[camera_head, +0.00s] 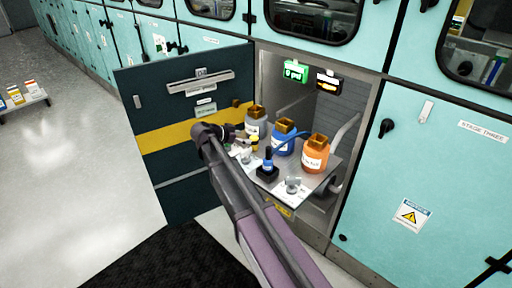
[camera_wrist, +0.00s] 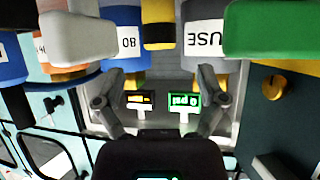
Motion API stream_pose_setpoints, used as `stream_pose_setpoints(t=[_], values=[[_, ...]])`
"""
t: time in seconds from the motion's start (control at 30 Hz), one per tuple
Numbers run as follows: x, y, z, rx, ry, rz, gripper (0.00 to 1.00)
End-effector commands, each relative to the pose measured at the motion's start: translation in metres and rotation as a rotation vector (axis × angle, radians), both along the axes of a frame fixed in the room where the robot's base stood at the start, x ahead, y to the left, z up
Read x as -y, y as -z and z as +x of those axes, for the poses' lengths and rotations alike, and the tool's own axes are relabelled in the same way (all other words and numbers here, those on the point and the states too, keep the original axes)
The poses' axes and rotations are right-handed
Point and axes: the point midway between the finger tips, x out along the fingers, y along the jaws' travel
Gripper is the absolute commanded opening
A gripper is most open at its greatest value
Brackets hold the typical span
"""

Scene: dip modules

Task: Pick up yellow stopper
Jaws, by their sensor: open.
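The yellow stopper (camera_head: 254,142) is a small yellow piece on the pull-out tray (camera_head: 328,182), in front of the grey bottle (camera_head: 254,122). In the wrist view a yellow piece with a black band (camera_wrist: 158,24), which looks like the stopper, stands at the top between the blue and grey bottles. My gripper (camera_head: 226,131) is at the tray's left side, left of the stopper and apart from it. In the wrist view my gripper (camera_wrist: 157,80) has its two fingers spread wide, with nothing between them. The stopper's lower part is unclear in the head view.
A blue bottle (camera_head: 283,139) and an orange bottle (camera_head: 314,155) stand on the tray. A blue stopper on a black base (camera_head: 267,168) stands in front. A green block (camera_wrist: 265,28) is close in the wrist view. The open dark door (camera_head: 180,115) borders the left side.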

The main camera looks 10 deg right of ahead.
Motion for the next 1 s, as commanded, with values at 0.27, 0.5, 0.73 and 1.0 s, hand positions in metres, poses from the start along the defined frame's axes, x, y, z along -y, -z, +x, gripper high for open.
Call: stream_pose_setpoints(t=[0.27,0.5,0.73,1.0], values=[[0.005,0.003,0.003,0.000,-0.001,0.000,0.90],[0.006,0.004,0.003,0.000,-0.001,0.000,0.90],[0.020,0.014,0.011,0.001,0.000,0.000,0.90],[0.043,0.026,0.021,0.000,-0.001,0.001,0.90]])
